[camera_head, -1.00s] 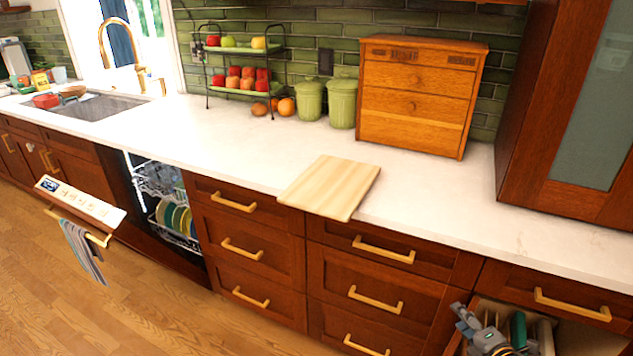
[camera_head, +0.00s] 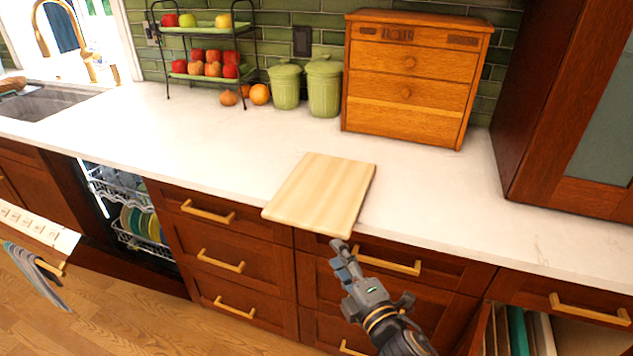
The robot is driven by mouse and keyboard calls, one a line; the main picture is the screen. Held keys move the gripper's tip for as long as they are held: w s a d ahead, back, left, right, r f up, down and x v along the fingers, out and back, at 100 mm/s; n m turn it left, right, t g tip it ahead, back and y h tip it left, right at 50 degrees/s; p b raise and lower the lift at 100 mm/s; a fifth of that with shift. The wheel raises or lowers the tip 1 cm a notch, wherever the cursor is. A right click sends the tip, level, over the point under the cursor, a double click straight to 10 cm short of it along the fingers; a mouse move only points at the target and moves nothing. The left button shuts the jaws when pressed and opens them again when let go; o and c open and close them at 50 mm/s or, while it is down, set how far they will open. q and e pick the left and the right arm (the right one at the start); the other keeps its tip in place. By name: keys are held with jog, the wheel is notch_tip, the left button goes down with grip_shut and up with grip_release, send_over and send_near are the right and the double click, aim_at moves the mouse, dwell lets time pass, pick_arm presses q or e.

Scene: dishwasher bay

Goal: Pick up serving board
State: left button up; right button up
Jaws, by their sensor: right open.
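The serving board (camera_head: 321,193) is a pale wooden rectangle. It lies flat on the white counter, and its front edge reaches the counter's front edge or slightly past it. My right gripper (camera_head: 343,254) is just below the board's front right corner, in front of the drawers. It is open and holds nothing; its fingers point up toward the board. A gap to the board is hard to judge from this angle. My left gripper is not in view.
A wooden drawer box (camera_head: 413,80) and green canisters (camera_head: 324,88) stand behind the board. A two-tier fruit stand (camera_head: 207,62) is further left. The counter (camera_head: 450,205) is clear beside the board. The dishwasher (camera_head: 130,205) is open at left, and a low compartment (camera_head: 515,335) is open at lower right.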

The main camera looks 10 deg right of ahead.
aim_at(316, 215)
jog(key=w, duration=0.4)
jog(key=w+a, duration=0.1)
jog(key=w, duration=0.1)
jog(key=shift+w+r+p, duration=0.2)
jog(key=shift+w+p, duration=0.05)
jog(key=shift+p, duration=0.15)
jog(key=shift+w+a, duration=0.1)
jog(key=shift+w, duration=0.2)
jog(key=shift+w+r, duration=0.1)
jog(key=shift+w, duration=0.1)
jog(key=w, duration=0.3)
jog(key=w+p, duration=0.1)
jog(key=shift+w+a+r, duration=0.15)
jog(key=shift+a+r, duration=0.1)
jog(key=shift+a, duration=0.15)
jog(key=shift+w, duration=0.25)
jog(key=shift+s, duration=0.1)
jog(key=shift+c, duration=0.9)
grip_shut()
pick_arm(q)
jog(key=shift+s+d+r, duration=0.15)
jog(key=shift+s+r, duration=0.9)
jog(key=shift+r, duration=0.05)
pick_arm(e)
jog(key=shift+r, duration=0.1)
